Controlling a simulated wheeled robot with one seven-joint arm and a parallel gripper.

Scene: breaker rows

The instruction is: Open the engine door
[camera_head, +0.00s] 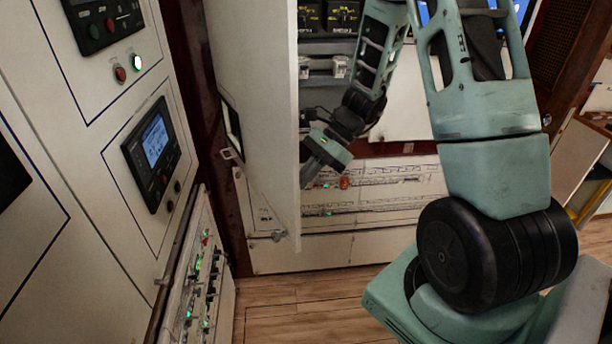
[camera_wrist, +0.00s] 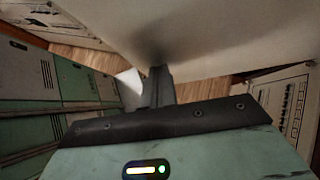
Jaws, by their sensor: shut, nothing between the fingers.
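The engine door (camera_head: 252,105) is a tall white panel standing swung out from the cabinet, with the open interior showing to its right. A small handle (camera_head: 230,153) shows on its left side. My gripper (camera_head: 307,184) is at the right, inner side of the door, close to its lower free edge. In the wrist view the shut, empty fingers (camera_wrist: 159,80) point at the pale door face (camera_wrist: 200,35). They are at or very near it; I cannot tell whether they touch.
A control cabinet (camera_head: 110,200) with a screen (camera_head: 156,143) and buttons stands close on the left. Behind the door are breaker rows (camera_head: 390,178) with small lights. The wooden floor (camera_head: 300,305) is clear in front.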

